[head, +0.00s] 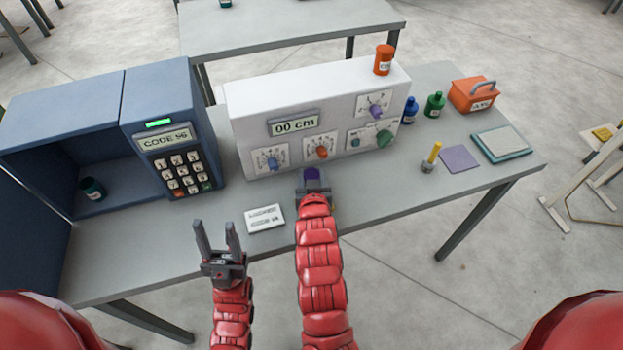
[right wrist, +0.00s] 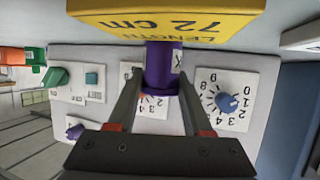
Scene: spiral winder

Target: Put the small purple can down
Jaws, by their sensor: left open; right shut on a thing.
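The small purple can (head: 311,174) is in my right gripper (head: 312,182), in front of the white panel. I cannot tell whether the can touches that block. In the head view my right arm hides most of the block. My left gripper (head: 216,226) is open and empty over the front table edge. A flat purple square (head: 460,159) lies on the table to the right.
The white panel (head: 258,105) with dials and an orange can (head: 384,60) on top stands behind. A blue keypad cabinet (head: 160,110) is left; a white card (head: 265,219) lies in front. Blue (head: 410,110) and green (head: 434,104) bottles and a yellow-handled tool (head: 431,158) stand right.

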